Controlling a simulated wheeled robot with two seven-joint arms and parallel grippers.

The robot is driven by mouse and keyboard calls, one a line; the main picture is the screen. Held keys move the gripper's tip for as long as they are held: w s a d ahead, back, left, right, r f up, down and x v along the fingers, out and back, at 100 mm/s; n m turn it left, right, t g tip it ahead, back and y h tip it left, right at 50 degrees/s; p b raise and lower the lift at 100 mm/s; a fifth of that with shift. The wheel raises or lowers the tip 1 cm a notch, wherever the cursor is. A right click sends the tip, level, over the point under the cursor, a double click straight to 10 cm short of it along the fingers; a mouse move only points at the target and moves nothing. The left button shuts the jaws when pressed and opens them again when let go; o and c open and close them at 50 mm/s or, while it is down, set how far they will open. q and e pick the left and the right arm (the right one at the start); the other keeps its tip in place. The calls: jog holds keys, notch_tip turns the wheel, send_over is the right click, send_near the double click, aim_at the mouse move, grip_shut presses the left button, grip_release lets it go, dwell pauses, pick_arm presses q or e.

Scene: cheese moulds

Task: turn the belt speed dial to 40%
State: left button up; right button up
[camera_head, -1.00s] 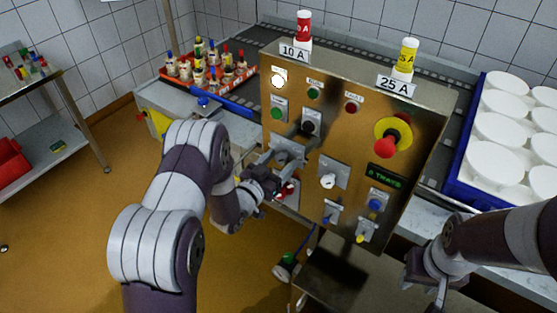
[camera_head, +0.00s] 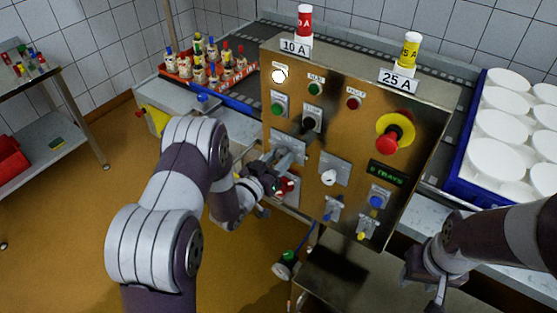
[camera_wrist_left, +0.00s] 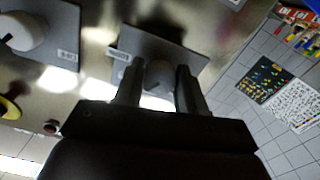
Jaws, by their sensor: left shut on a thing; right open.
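A metal control panel (camera_head: 352,110) stands in the middle of the head view. My left gripper (camera_head: 283,158) is at the panel's left side, shut on a dial that it mostly hides there. In the left wrist view a grey dial knob (camera_wrist_left: 159,77) sits between the two fingers (camera_wrist_left: 158,88), in front of a square grey plate (camera_wrist_left: 150,45). Its label is too small to read, and I cannot tell its setting. My right gripper (camera_head: 428,282) is open and empty at the lower right, away from the panel.
A second dial with a white knob (camera_head: 328,177) is right of my left gripper. A red emergency stop (camera_head: 388,143) juts from the upper right. A dark switch (camera_head: 311,121) is above. A blue crate of white moulds (camera_head: 456,172) stands at the right.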

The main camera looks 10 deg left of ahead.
pick_arm(q)
jog(key=n, duration=0.3)
jog(key=shift+n+b, duration=0.3)
jog(key=shift+b, duration=0.05)
jog(key=n, duration=0.3)
jog(key=shift+r+n, duration=0.15)
jog(key=shift+n, duration=0.15)
jog(key=n, duration=0.4)
jog(key=shift+n, duration=2.1)
jog(key=o, duration=1.1)
jog(key=shift+c, duration=0.2)
